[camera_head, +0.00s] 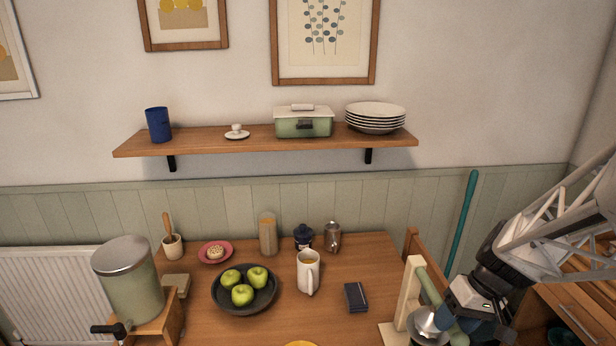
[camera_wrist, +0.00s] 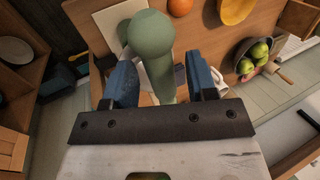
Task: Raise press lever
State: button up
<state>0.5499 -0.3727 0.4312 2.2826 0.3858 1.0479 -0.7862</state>
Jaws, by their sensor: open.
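The press lever (camera_head: 435,295) is a green rod that slants down to the right beside a cream upright of the press (camera_head: 411,290). A shiny metal part (camera_head: 428,322) sits by the lever's lower part. In the wrist view the green lever (camera_wrist: 151,38) shows a rounded end, and its shaft runs between my two blue fingers. My gripper (camera_wrist: 162,80) is open around the lever in that picture; I cannot tell whether either finger touches it. In the head view my gripper (camera_head: 478,322) is at the lever's lower right, partly hidden by the lever and press.
The table (camera_head: 345,325) holds a bowl of green apples (camera_head: 243,290), a white mug (camera_head: 308,272) and a dark box (camera_head: 355,297) left of the press. A chair (camera_head: 430,262) stands behind it. An orange (camera_wrist: 180,7) shows in the wrist view.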

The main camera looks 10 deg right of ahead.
grip_shut()
dwell(0.3)
jog(key=shift+r, duration=0.15)
jog(key=shift+w+r+g, duration=0.2)
jog(key=shift+r+g, duration=0.3)
jog(key=shift+r, duration=0.3)
jog(key=w+r+m+g, duration=0.2)
jog(key=w+r+g, duration=0.8)
jog(key=r, duration=0.3)
jog(key=shift+m+y, duration=0.3)
jog(key=shift+y, duration=0.1)
dwell(0.3)
jog(key=shift+w+g, duration=0.15)
jog(key=shift+g, duration=0.15)
